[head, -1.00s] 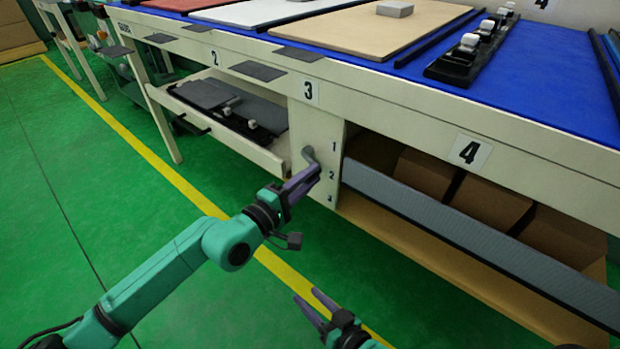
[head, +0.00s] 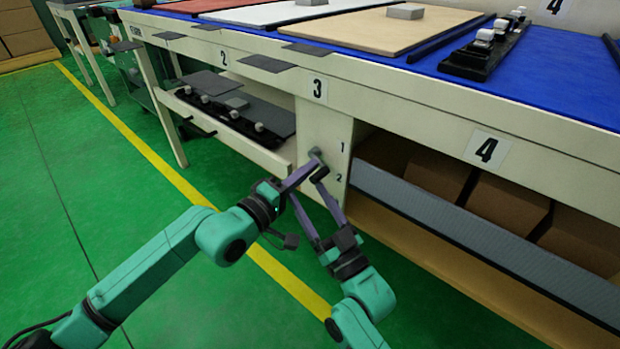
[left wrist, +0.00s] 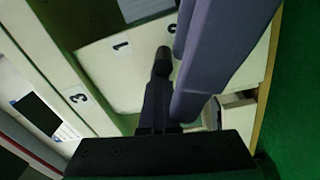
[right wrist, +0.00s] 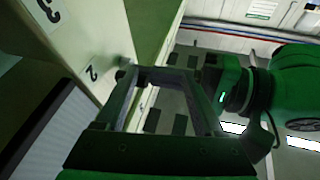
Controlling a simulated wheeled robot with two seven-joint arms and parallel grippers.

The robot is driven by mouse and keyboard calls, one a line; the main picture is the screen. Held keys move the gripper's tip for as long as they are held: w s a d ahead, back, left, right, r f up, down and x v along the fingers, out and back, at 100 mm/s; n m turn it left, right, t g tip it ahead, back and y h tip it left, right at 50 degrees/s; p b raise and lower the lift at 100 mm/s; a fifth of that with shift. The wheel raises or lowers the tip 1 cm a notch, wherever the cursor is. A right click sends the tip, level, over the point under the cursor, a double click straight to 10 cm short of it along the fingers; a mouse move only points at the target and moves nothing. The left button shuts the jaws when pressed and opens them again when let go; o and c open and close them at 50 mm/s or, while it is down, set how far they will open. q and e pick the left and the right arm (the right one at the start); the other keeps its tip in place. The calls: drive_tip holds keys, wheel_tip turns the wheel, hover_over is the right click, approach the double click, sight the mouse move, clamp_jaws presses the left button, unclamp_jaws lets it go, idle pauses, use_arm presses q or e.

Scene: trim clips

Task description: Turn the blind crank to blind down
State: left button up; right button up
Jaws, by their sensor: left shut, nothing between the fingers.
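The crank (head: 315,154) is a small grey piece on the white panel below the number 3 sign, beside the small numbers 1 and 2. My left gripper (head: 303,177) is shut, its purple fingertips close to the crank. I cannot tell whether they touch it. My right gripper (head: 307,188) is open, its fingers spread around my left fingers from below. A dark round knob (head: 320,172) shows at its upper fingertip. The knob also shows in the right wrist view (right wrist: 120,74). A grey ribbed strip (head: 470,222), possibly the blind, crosses the bay under sign 4.
The bench (head: 400,105) stands above the panel, with boards and black clip rails on its blue top. Cardboard boxes (head: 500,205) sit behind the ribbed strip. The green floor (head: 110,210) is clear.

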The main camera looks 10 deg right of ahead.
sight(319, 177)
drive_tip(key=shift+t, duration=0.7)
drive_tip(key=r, duration=0.4)
drive_tip(key=d+r, duration=0.1)
drive_tip(key=r, duration=0.1)
drive_tip(key=shift+s, duration=0.35)
use_arm(q)
drive_tip(key=shift+s+a+f, duration=0.25)
drive_tip(key=shift+a+f, duration=0.05)
drive_tip(key=shift+f, duration=0.3)
drive_tip(key=shift+o, duration=0.9)
drive_tip(key=shift+s+a+r, duration=0.2)
drive_tip(key=shift+s+a, duration=0.25)
drive_tip(key=shift+a, duration=0.3)
use_arm(e)
drive_tip(key=shift+s+d+r, duration=0.1)
drive_tip(key=shift+r, duration=0.35)
use_arm(q)
drive_tip(key=b+v, duration=0.4)
drive_tip(key=v, duration=1)
drive_tip(key=shift+r, duration=0.55)
use_arm(e)
wheel_tip(319, 177, down, 4)
drive_tip(key=shift+f, duration=0.1)
